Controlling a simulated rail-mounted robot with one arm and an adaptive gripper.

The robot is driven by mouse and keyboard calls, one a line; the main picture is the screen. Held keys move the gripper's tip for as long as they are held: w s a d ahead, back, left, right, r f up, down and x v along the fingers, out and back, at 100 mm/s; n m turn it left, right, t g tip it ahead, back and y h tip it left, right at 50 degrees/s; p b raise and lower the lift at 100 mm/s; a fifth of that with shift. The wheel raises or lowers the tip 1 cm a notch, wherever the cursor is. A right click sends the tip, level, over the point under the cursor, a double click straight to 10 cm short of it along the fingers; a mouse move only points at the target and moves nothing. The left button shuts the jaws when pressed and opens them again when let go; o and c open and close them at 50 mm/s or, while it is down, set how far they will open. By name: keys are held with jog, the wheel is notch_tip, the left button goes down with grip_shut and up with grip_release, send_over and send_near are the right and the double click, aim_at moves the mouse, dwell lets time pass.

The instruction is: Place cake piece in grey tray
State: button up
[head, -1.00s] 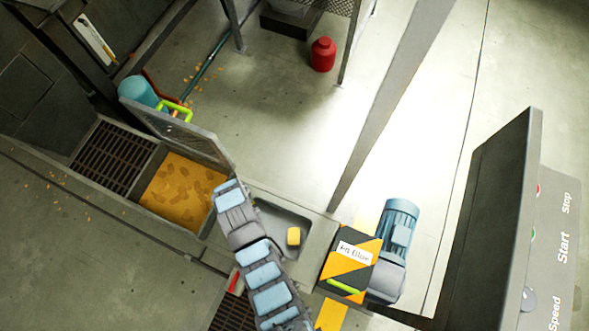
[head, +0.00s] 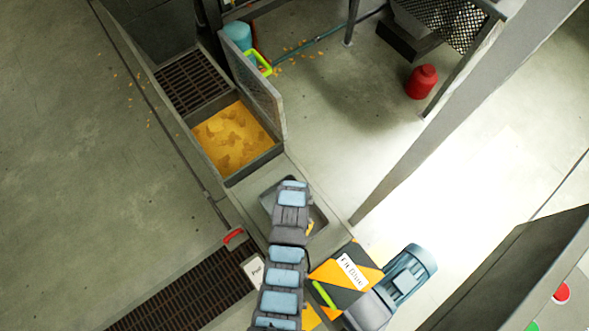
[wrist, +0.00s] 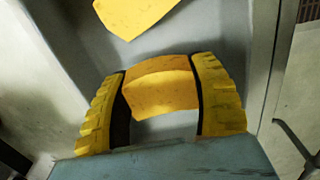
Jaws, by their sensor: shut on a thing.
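My gripper (wrist: 161,82) has yellow ribbed fingers and is shut on an orange-yellow cake piece (wrist: 160,93) in the wrist view. The grey tray (wrist: 205,32) lies beneath it. Another flat yellow cake piece (wrist: 135,12) lies in the tray, beyond my fingertips. In the head view, my arm's end covers much of the grey tray (head: 268,197), and my fingers and the held piece are mostly hidden. A small yellow bit shows beside the arm there; I cannot tell whether it is cake or a finger.
A bin of cake pieces (head: 230,138) with a raised lid (head: 258,95) is up-left of the tray. A black-and-orange striped box (head: 345,275) and blue motor (head: 408,268) stand to the lower right. A slanted beam (head: 440,115) rises at the right.

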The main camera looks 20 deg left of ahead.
jog(key=shift+f+b, duration=0.35)
jog(key=shift+f, duration=1)
jog(key=shift+f, duration=0.1)
jog(key=o, duration=1.1)
jog(key=shift+o, duration=0.2)
notch_tip(320, 180, up, 12)
jog(key=p, duration=0.3)
jog(key=shift+p, duration=0.35)
